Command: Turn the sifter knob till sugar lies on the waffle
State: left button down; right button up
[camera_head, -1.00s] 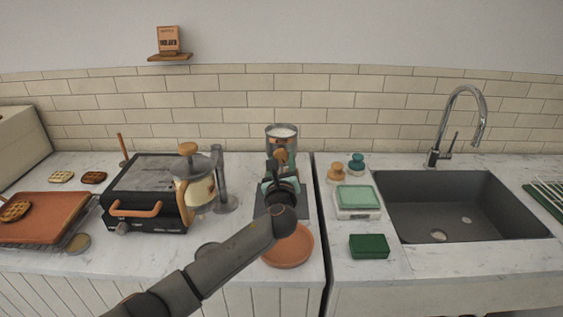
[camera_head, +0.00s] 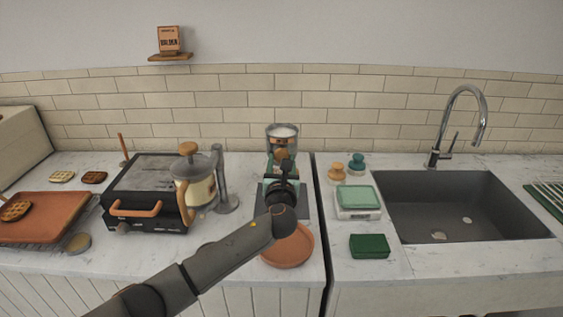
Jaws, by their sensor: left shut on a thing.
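The sifter (camera_head: 283,132) stands at the back of the counter, a metal canister with white sugar in its open top. Its wooden knob (camera_head: 281,154) is on the front, low on the canister. My left gripper (camera_head: 283,163) is shut on the knob; the fingers are small and partly hidden by the wrist. My arm and gripper cover much of the space under the sifter, so I cannot see a waffle or sugar there. Other waffles lie at the left: one on the brown board (camera_head: 50,216), and two on the counter (camera_head: 78,177). My right gripper is not in view.
A terracotta plate (camera_head: 288,252) lies under my forearm. A black waffle iron (camera_head: 150,190) and a glass jug (camera_head: 197,190) stand left. A scale (camera_head: 359,213), a green sponge (camera_head: 369,246) and the sink (camera_head: 455,205) are right.

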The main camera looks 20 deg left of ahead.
pick_arm(q)
jog(key=shift+c, duration=1.5)
grip_release()
jog(key=v, duration=1.2)
jog(key=shift+s+b, duration=0.25)
jog(key=shift+b, duration=0.15)
jog(key=shift+d, duration=0.1)
